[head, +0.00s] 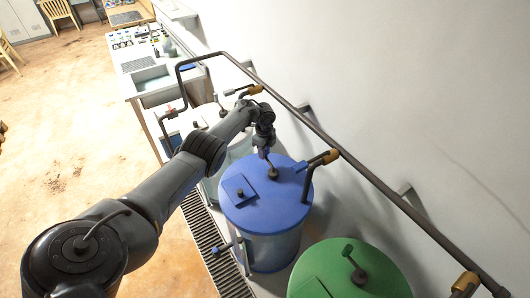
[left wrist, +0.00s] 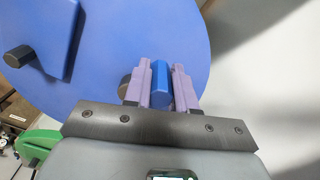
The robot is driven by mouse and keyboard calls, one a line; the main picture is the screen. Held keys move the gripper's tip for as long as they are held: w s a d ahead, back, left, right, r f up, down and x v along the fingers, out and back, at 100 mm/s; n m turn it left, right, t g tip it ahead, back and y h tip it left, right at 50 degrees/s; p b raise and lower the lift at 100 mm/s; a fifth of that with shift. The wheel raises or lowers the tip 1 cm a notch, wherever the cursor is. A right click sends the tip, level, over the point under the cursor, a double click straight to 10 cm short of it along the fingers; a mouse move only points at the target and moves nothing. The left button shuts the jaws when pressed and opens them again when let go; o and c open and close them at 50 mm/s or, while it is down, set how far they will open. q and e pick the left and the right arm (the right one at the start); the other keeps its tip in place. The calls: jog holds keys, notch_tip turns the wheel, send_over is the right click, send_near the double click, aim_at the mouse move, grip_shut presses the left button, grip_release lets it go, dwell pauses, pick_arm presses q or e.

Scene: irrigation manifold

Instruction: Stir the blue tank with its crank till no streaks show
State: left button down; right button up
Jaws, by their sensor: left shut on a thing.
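The blue tank (head: 235,212) stands against the wall with its round blue lid up. My left gripper (head: 264,153) is above the far part of the lid. In the left wrist view the gripper (left wrist: 160,88) is shut on the blue crank handle (left wrist: 160,75), with a mauve finger on each side. The dark crank hub (head: 272,172) sits on the lid just below the gripper. A blue hatch (head: 233,184) with a dark knob lies shut on the lid. The tank's side (head: 275,250) looks pale and see-through; streaks cannot be made out. My right gripper is out of view.
A green tank (head: 340,265) stands close at the lower right. A floor grate (head: 205,235) and a bench (head: 140,65) lie to the left.

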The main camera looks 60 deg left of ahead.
pick_arm(q)
jog(key=shift+w+d, duration=0.15)
jog(key=c, duration=1.4)
grip_release()
jog(key=o, duration=0.5)
jog(key=shift+w+d, duration=0.1)
jog(key=shift+r, duration=0.15)
jog(key=shift+r, duration=0.3)
notch_tip(320, 180, up, 10)
jog(key=shift+p, duration=0.9)
